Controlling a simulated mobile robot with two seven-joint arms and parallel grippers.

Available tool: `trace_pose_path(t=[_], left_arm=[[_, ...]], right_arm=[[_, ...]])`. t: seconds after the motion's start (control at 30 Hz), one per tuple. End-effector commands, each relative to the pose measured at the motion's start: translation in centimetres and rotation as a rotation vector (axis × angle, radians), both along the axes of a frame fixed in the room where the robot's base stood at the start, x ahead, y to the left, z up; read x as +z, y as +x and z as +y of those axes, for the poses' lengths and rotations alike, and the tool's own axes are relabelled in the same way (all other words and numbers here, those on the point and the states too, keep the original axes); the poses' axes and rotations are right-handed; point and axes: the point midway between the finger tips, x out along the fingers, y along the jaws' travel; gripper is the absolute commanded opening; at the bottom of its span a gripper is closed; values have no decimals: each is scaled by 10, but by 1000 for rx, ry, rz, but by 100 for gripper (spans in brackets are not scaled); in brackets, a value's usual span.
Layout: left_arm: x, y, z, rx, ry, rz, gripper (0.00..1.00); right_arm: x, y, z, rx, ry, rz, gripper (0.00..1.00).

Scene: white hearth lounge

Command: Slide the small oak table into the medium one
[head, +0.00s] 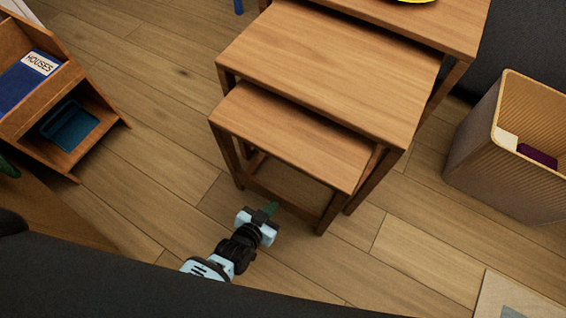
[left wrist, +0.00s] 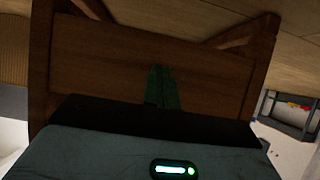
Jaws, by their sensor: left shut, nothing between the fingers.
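The small oak table (head: 290,137) stands partly under the medium oak table (head: 330,65), its front part sticking out toward the bottom left. The medium table in turn sits partly under a larger one. My left gripper (head: 271,208) is shut and empty, low in front of the small table's near side, close to its lower rail. In the left wrist view its green fingertips (left wrist: 162,86) point at a wooden board (left wrist: 95,60) between two legs. Whether they touch it I cannot tell. My right gripper is not in view.
The large table (head: 445,22) carries part of a yellow item. A woven bin (head: 475,150) stands at the right. A wooden rack (head: 90,98) with a blue book is at the left. A pale mat (head: 515,298) lies bottom right. Floor left of the tables is clear.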

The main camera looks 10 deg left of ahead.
Motion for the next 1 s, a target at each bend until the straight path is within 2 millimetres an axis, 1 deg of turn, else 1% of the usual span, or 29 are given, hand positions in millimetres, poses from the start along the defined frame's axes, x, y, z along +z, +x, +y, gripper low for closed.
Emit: trace_pose_path(t=[0.23, 0.43, 0.67, 1.0], left_arm=[[1, 4, -1, 0, -1, -4, 0], [0, 14, -6, 1, -3, -2, 0], [1, 28, -10, 1, -2, -5, 0], [1, 45, -17, 0, -2, -3, 0]], right_arm=[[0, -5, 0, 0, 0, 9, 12], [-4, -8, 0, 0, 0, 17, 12], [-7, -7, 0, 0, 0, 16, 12], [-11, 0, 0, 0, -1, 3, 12]])
